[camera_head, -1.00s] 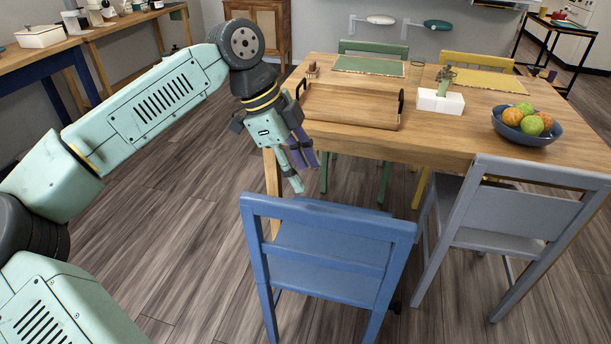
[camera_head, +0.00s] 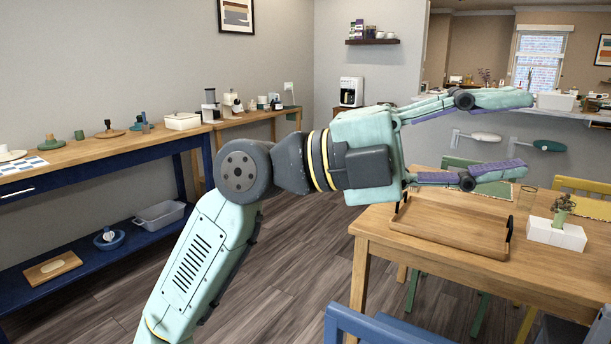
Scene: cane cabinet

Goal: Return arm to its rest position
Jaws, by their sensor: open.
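My gripper (camera_head: 512,133) is raised in front of the camera and points to the right. Its two long fingers with purple pads are spread wide apart, with nothing between them. My arm comes up from the bottom of the picture and bends at a dark joint near the middle left. In this view the lower finger passes over the far part of the wooden dining table (camera_head: 385,232). The gripper touches nothing that I can see. The arm's base is out of view.
A blue chair (camera_head: 365,328) stands at the front. A blue side table (camera_head: 100,164) with several items lies left. Wood floor is open between them.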

